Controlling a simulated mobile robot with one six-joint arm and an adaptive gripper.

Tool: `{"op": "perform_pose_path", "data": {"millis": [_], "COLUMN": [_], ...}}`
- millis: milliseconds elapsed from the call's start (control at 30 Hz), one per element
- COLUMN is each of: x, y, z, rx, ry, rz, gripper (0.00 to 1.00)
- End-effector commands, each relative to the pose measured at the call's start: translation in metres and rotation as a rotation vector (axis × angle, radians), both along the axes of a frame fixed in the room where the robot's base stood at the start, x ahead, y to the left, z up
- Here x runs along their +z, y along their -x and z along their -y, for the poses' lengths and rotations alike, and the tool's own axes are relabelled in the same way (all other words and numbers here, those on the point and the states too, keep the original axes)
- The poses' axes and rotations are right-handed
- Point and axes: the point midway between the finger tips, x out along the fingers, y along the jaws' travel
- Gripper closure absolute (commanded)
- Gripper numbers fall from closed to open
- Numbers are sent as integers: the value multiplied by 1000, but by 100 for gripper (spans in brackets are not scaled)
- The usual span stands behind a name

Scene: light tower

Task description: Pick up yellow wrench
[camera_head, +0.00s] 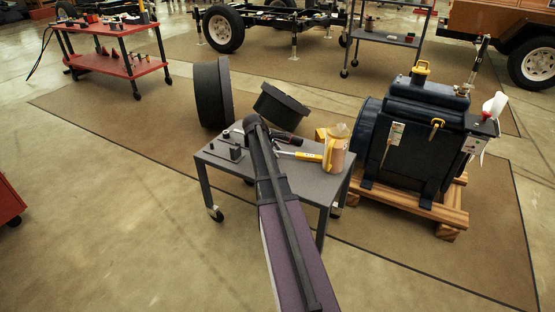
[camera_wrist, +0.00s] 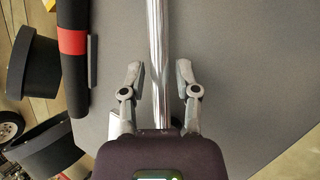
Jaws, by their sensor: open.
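A tool with a yellow handle (camera_head: 308,156) and a silver end lies on the small grey cart (camera_head: 218,165); I take it for the yellow wrench, though its head is hard to make out. In the wrist view my gripper (camera_wrist: 158,78) is open, its fingers on either side of a long shiny metal shaft (camera_wrist: 158,40). The fingers do not touch the shaft. I cannot tell whether this shaft is part of the yellow wrench, as no yellow shows on it. In the head view my arm hides the gripper's fingers.
A dark tool with a red band (camera_wrist: 72,42) lies left of my gripper. A tan jug (camera_head: 336,150) stands at the cart's right edge and a small black object (camera_head: 236,152) at its left. A blue engine (camera_head: 420,130) on wood is close right.

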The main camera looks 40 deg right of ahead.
Motion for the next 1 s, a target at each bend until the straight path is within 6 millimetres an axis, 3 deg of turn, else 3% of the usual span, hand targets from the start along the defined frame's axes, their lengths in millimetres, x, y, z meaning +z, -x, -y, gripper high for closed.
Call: {"op": "perform_pose_path", "data": {"millis": [167,800,933,1000], "x": [-10,-10,-10,-10], "y": [1,1,1,1], "z": [6,6,6,6], "rx": [0,0,0,0], "ry": [0,0,0,0], "rz": [0,0,0,0], "gripper": [59,59,95,100]}}
